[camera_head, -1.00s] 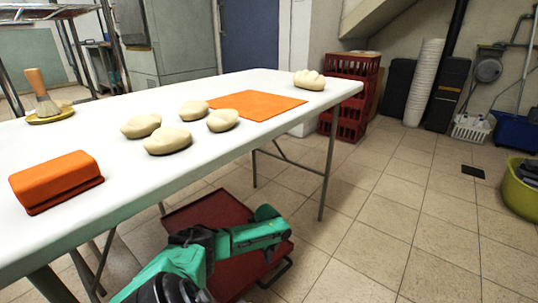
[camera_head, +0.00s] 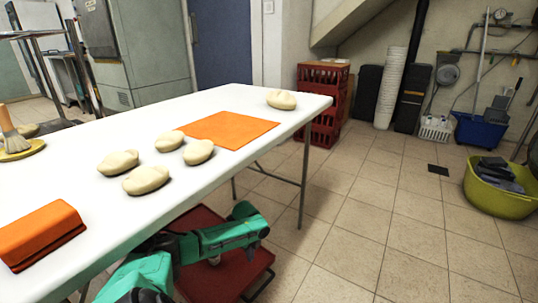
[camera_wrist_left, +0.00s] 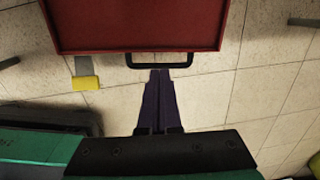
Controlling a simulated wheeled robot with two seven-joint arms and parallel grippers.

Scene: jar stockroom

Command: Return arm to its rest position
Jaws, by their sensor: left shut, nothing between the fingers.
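My left arm (camera_head: 190,250), green and black, comes in from the lower left of the head view, below the table top and over the red cart. Its fingers are not clear there. In the left wrist view my left gripper (camera_wrist_left: 159,75) shows as dark fingers closed together, with nothing between them. They point toward the black handle (camera_wrist_left: 160,66) of the red cart (camera_wrist_left: 140,25); I cannot tell whether they touch it. My right gripper is in neither view.
The white table (camera_head: 110,235) holds pale dough pieces (camera_head: 146,179), an orange sheet (camera_head: 228,130), an orange block (camera_head: 38,235) and a brush on a yellow dish (camera_head: 20,150). Red crates (camera_head: 322,105) stand behind.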

